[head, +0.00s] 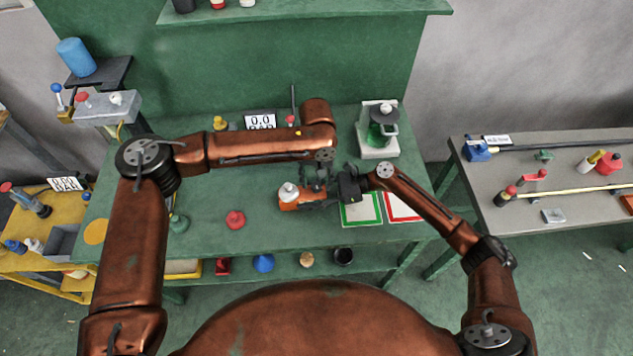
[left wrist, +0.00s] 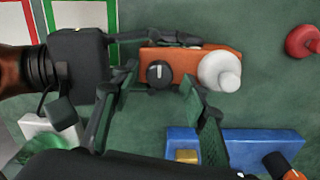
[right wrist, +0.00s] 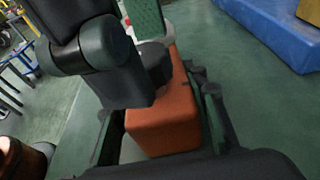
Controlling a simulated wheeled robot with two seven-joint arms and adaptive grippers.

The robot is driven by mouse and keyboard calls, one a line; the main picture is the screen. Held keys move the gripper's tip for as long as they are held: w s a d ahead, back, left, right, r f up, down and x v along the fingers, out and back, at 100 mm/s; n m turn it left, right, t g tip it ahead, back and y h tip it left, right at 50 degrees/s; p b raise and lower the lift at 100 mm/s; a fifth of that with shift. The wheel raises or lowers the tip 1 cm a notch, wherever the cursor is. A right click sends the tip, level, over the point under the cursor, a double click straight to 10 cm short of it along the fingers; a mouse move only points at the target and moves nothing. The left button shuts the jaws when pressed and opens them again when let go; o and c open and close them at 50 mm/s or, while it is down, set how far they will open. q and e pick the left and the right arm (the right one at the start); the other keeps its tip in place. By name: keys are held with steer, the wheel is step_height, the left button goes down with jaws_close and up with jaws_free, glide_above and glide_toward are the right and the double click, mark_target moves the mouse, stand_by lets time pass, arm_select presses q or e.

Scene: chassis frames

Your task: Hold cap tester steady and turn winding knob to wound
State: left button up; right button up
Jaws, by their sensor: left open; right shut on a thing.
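The cap tester is an orange block (head: 291,205) with a white cap (head: 288,190), lying on the green bench. In the left wrist view the orange body (left wrist: 177,55) carries a black winding knob (left wrist: 158,72) with a pale mark, beside the white cap (left wrist: 218,72). My right gripper (right wrist: 162,120) is shut around the body from its end. My left gripper (left wrist: 162,80) is open above the tester, its fingers on either side of the knob; I cannot tell whether they touch it. In the head view the knob is hidden by my left gripper (head: 316,183).
A green-bordered mat (head: 348,216) and a red-bordered mat (head: 390,200) lie right of the tester. A red knobbed piece (head: 235,219) stands left of it. A blue block (left wrist: 262,146) lies near my left gripper. A stand with a green jar (head: 382,132) is at the back right.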

arm_select(q)
steer(key=shift+f, duration=0.45)
jaws_close()
stand_by(0.3)
